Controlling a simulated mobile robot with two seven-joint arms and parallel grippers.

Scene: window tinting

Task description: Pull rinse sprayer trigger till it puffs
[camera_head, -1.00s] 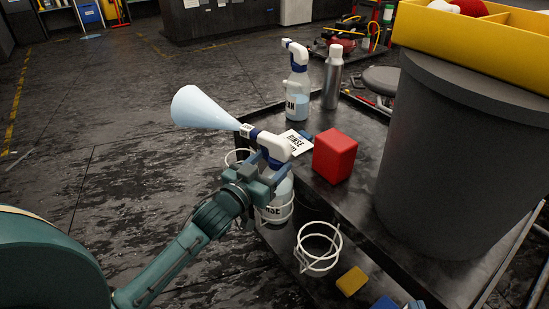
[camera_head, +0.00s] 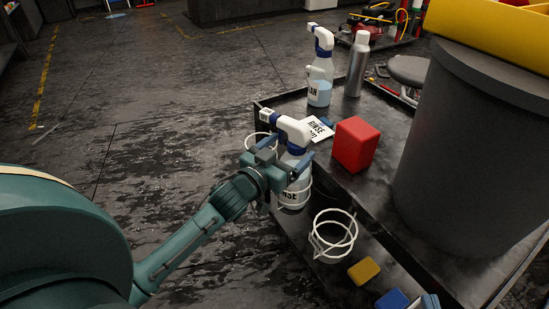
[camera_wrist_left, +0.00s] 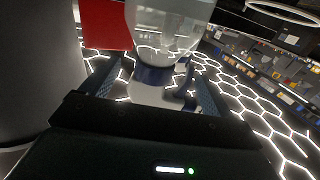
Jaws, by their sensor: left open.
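The rinse sprayer (camera_head: 295,189) has a white and blue spray head and a clear bottle. It stands upright in a white wire holder on the cart's side, with its nozzle to the left. My left gripper (camera_head: 279,164) is at the sprayer just below the head, partly hiding it. In the left wrist view, which is upside down, the gripper (camera_wrist_left: 156,88) is open. Its fingers lie either side of the sprayer's head and trigger (camera_wrist_left: 182,85), with gaps visible. No spray cone shows at the nozzle. My right gripper is not in view.
A second sprayer (camera_head: 319,88), a metal bottle (camera_head: 358,68), a red block (camera_head: 354,145) and a RINSE card (camera_head: 318,128) stand or lie on the dark cart. An empty wire ring (camera_head: 335,235) hangs beside it. A large grey bin (camera_head: 470,150) fills the right.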

